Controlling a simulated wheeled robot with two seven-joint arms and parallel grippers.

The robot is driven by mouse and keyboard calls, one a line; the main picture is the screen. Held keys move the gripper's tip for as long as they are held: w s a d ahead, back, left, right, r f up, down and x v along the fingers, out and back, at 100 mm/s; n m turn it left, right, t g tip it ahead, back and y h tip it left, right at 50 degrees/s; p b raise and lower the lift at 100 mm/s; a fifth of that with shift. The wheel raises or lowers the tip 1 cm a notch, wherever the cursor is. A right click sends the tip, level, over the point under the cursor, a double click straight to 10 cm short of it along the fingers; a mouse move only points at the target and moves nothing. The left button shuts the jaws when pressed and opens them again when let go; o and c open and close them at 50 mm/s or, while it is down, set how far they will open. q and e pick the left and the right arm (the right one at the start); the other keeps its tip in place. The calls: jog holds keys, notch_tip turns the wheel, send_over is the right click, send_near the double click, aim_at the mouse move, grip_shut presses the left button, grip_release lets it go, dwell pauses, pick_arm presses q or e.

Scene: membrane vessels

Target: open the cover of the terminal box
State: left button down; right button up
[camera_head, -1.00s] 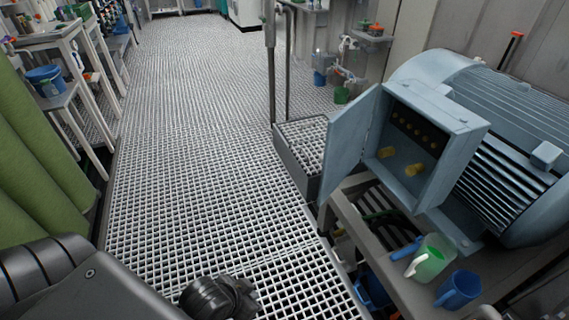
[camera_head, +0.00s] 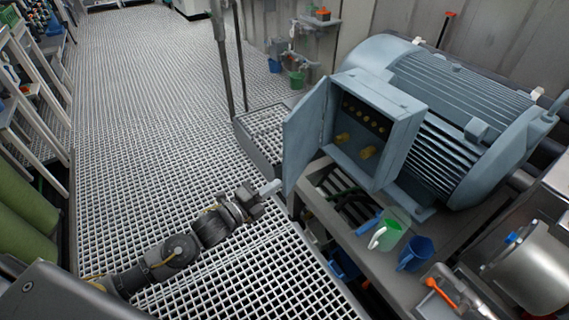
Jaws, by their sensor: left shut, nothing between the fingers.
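The terminal box (camera_head: 392,140) is a blue-grey box on the side of a large motor. Its cover (camera_head: 303,140) stands swung open on the box's left side, and terminals (camera_head: 366,116) and yellow fittings (camera_head: 343,138) show inside. My left gripper (camera_head: 269,187) is shut and empty, with its pale fingertips just left of the cover's lower outer edge. I cannot tell whether they touch the cover. My right gripper is out of view.
The motor (camera_head: 450,110) stands on a grey bench (camera_head: 345,237) with a green cup (camera_head: 391,234) and a blue cup (camera_head: 416,254) at the front. A metal post (camera_head: 222,60) stands behind the cover. The grating floor (camera_head: 150,150) at left is clear.

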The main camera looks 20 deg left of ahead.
aim_at(285, 165)
pick_arm(q)
jog(key=w, duration=0.3)
jog(key=w+d, duration=0.1)
jog(key=w, duration=0.2)
jog(key=w+d, duration=0.1)
jog(key=w, duration=0.2)
jog(key=shift+w+a, duration=0.15)
jog(key=shift+a, duration=0.35)
jog(key=shift+a, duration=0.2)
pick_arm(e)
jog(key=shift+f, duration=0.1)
pick_arm(q)
jog(key=w+a+m+g+h+b, duration=0.2)
jog(key=a+b, duration=0.3)
jog(key=a, duration=0.5)
jog(key=shift+w+h, duration=0.6)
jog(key=shift+w, duration=0.15)
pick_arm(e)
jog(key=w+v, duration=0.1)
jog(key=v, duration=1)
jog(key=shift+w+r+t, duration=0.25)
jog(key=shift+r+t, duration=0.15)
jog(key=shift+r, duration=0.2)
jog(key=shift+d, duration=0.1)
